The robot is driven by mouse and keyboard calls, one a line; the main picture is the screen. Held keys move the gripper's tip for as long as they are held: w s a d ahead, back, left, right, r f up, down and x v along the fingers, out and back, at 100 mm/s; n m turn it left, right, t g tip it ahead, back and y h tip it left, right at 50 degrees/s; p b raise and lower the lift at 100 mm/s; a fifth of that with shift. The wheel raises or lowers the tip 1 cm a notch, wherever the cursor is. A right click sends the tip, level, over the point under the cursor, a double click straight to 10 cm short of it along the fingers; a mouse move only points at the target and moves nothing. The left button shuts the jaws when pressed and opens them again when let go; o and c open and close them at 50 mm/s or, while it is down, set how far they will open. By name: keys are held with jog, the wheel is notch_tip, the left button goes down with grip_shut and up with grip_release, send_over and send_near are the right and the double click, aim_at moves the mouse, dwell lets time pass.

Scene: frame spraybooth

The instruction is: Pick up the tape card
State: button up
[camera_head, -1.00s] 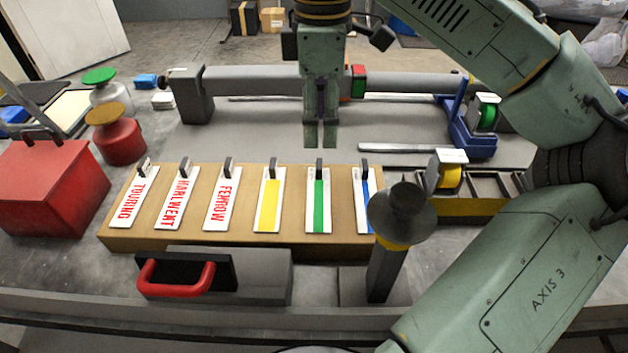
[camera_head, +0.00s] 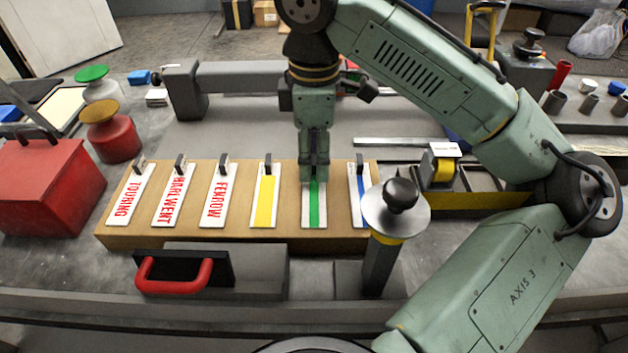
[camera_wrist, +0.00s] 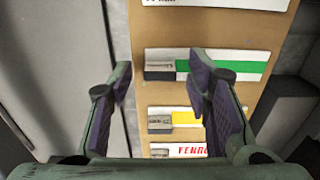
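Three white cards with coloured stripes lie on a brown sloped board (camera_head: 118,240): a yellow-striped card (camera_head: 265,203), a green-striped card (camera_head: 314,208) and a blue-striped card (camera_head: 357,208), partly covered by a round-topped post. Which one is the tape card I cannot tell. My gripper (camera_head: 314,178) points down over the upper end of the green-striped card and hides its tab in the head view. In the wrist view my gripper (camera_wrist: 160,75) is open, with the green card's dark tab (camera_wrist: 159,65) between the fingers as seen. Contact is not visible.
The post (camera_head: 398,206) stands right in front. A yellow tape roll (camera_head: 444,170) sits right of the board. A red-handled box (camera_head: 182,272) is in front.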

jog(key=c, duration=0.8)
